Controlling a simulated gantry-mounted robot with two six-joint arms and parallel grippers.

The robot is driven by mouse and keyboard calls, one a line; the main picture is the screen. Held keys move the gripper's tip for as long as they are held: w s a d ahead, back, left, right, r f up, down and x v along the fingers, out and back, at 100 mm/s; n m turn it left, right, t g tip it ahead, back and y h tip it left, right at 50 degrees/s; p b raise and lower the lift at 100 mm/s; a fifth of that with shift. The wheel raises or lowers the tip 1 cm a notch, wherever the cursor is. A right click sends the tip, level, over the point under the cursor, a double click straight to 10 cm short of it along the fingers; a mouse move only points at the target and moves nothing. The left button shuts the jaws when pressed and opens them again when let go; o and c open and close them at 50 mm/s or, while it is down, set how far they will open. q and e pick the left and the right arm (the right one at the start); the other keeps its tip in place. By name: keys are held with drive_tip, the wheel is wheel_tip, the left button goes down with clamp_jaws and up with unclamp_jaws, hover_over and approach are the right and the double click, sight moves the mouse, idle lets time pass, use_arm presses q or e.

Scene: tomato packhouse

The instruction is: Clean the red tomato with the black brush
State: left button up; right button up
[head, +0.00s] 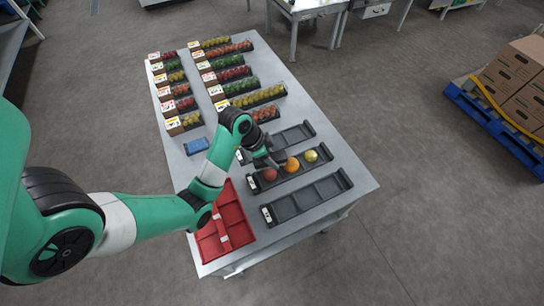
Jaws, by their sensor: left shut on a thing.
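The red tomato (270,175) sits in the left compartment of a black tray (345,181) on the grey table. An orange tomato (291,165) and a yellow-green one (311,156) sit to its right in the same tray. My left gripper (265,160) is right at the red tomato, just above and behind it in the picture. It is shut on a small dark thing, which looks like the black brush; the fingers largely hide it. I cannot tell whether the brush touches the tomato. My right gripper is not in view.
Empty black trays lie in front (308,198) and behind (297,134). A red tray (236,216) lies at the table's left front, and a blue item (196,146) farther back. Several filled produce packs (225,75) line the back. A pallet of boxes (515,75) stands right.

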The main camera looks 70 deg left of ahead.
sight(272, 171)
use_arm(q)
drive_tip(key=shift+f+b, duration=2.55)
drive_tip(key=shift+f, duration=0.05)
drive_tip(key=shift+f+b, duration=0.35)
drive_tip(key=shift+w+f+b, duration=0.15)
drive_tip(key=shift+w+b, duration=0.05)
drive_tip(key=shift+b, duration=0.3)
drive_tip(key=shift+w+b, duration=0.85)
drive_tip(key=shift+b, duration=0.5)
drive_tip(key=shift+d, duration=0.1)
